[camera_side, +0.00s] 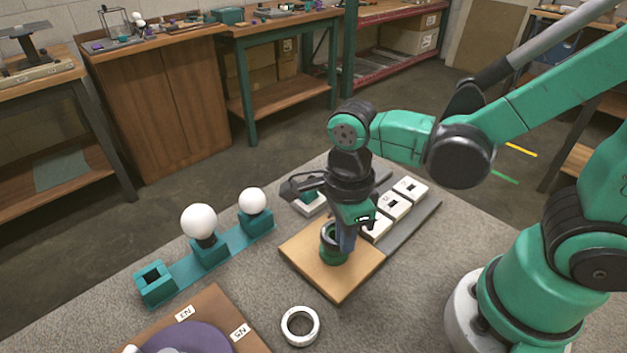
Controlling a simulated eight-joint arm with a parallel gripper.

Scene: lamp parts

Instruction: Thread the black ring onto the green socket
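The green socket (331,256) stands upright on a light wooden board (310,272) near the middle of the side view. My gripper (346,246) points down right at the socket, with a dark finger at its right side overlapping it. The socket's upper part looks dark, but I cannot tell whether that is the black ring or the socket's own opening. No separate black ring is clearly visible elsewhere. The finger gap is too small and covered to show whether the gripper is open or shut.
A white ring (300,325) lies on the grey table in front of the board. A teal rack (222,250) with two white bulbs and an empty square holder stands left. White blocks (394,207) sit on a grey strip behind right. A brown board with a purple disc (190,340) is front left.

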